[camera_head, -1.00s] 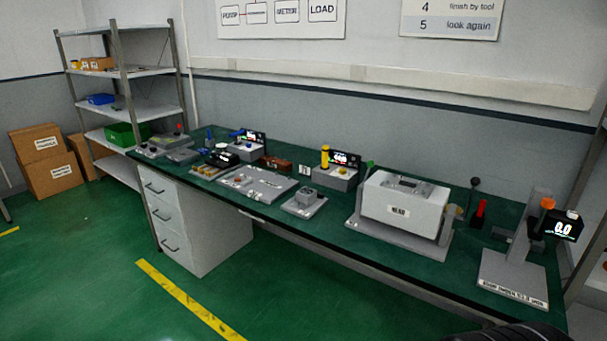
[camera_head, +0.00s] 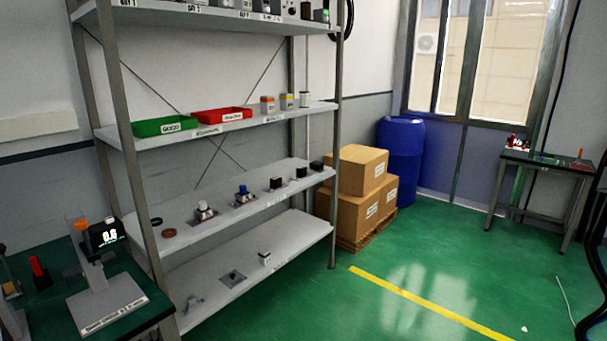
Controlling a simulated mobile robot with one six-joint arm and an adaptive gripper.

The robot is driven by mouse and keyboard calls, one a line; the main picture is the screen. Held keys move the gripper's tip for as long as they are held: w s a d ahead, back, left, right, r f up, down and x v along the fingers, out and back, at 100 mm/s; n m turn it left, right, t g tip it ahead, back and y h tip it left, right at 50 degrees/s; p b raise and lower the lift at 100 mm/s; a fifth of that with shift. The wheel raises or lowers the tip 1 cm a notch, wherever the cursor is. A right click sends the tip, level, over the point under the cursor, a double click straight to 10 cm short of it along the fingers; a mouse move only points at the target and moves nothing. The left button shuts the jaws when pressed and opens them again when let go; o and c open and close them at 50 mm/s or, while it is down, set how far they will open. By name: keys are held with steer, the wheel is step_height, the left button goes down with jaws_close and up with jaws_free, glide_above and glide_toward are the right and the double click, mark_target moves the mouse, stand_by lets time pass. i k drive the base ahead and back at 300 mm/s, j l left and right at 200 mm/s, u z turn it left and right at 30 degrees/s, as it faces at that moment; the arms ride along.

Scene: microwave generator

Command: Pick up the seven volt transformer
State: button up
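I cannot tell which thing is the seven volt transformer; the labels are too small to read. Several small component units stand in a row on the middle board (camera_head: 222,235) of the metal shelf. Among them are a white-topped unit (camera_head: 204,211), a blue-topped unit (camera_head: 243,196) and a dark block (camera_head: 276,184). Two small boxes with orange and yellow markings, an orange one (camera_head: 267,104) and a yellow one (camera_head: 287,101), stand on the board above beside a white one (camera_head: 305,99). My gripper is not in view.
A green bin (camera_head: 160,126) and a red bin (camera_head: 222,115) sit on the upper board. A bench with a display stand (camera_head: 107,300) is at lower left. Cardboard boxes (camera_head: 352,185) and a blue barrel (camera_head: 400,155) stand beyond the shelf. The green floor (camera_head: 430,255) is open at right.

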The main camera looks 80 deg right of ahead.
mark_target(301, 172)
steer(key=l+z, duration=0.3)
steer(key=z, duration=0.15)
steer(key=i+l+z, duration=0.15)
steer(key=l+z, duration=0.15)
steer(key=z, duration=0.15)
steer(key=i+l+z, duration=0.15)
steer(key=z, duration=0.3)
steer(key=i+l+z, duration=0.2)
steer(key=z, duration=0.25)
steer(key=i+l+z, duration=0.2)
steer(key=z, duration=0.25)
steer(key=i+l+z, duration=0.15)
steer(key=i+z, duration=0.15)
steer(key=i, duration=1.25)
